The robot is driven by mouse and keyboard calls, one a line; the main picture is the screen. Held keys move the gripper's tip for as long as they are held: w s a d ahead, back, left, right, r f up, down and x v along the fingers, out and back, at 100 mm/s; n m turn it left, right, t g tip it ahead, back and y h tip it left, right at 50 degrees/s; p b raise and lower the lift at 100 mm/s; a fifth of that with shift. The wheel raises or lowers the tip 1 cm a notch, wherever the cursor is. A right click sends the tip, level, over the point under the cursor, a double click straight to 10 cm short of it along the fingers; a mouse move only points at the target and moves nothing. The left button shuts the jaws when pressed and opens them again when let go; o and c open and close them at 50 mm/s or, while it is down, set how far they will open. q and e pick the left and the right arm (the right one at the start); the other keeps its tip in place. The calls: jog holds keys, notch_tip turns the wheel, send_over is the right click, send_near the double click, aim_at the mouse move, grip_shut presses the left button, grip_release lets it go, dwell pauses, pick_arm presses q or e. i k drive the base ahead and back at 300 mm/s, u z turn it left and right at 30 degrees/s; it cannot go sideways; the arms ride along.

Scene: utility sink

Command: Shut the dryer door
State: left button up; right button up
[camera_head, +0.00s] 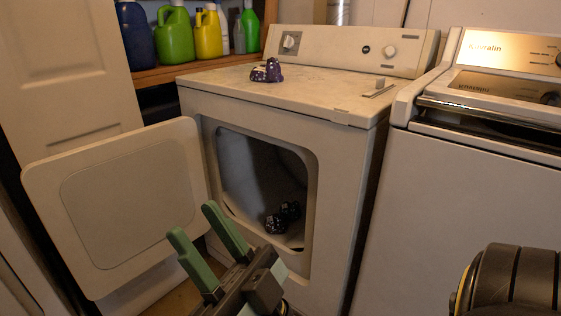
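The dryer (348,170) is an off-white front-loading machine in the middle of the head view. Its door (115,195) is open, swung out to the left of the dark opening (262,170), with its inner panel facing me. My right gripper (193,220) has two green fingers, spread apart with nothing visible between them. In the picture it overlaps the door's lower right edge and the lower left of the opening. I cannot tell whether it touches the door. My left gripper is not in view.
Dark speckled items (282,217) lie inside the drum. A purple patterned item (267,72) lies on the dryer top. A washer (470,190) stands close on the right. A wooden shelf (190,70) with several bottles is behind left. A white panelled door (65,75) stands at the left.

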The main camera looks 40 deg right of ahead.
aim_at(108, 207)
jog(key=z, duration=0.75)
jog(key=i, duration=0.65)
jog(key=z, duration=0.9)
jog(key=i, duration=0.4)
jog(key=z, duration=0.15)
jog(key=k, duration=1.2)
jog(key=u, duration=0.7)
jog(key=i, duration=1.05)
jog(key=z, duration=0.3)
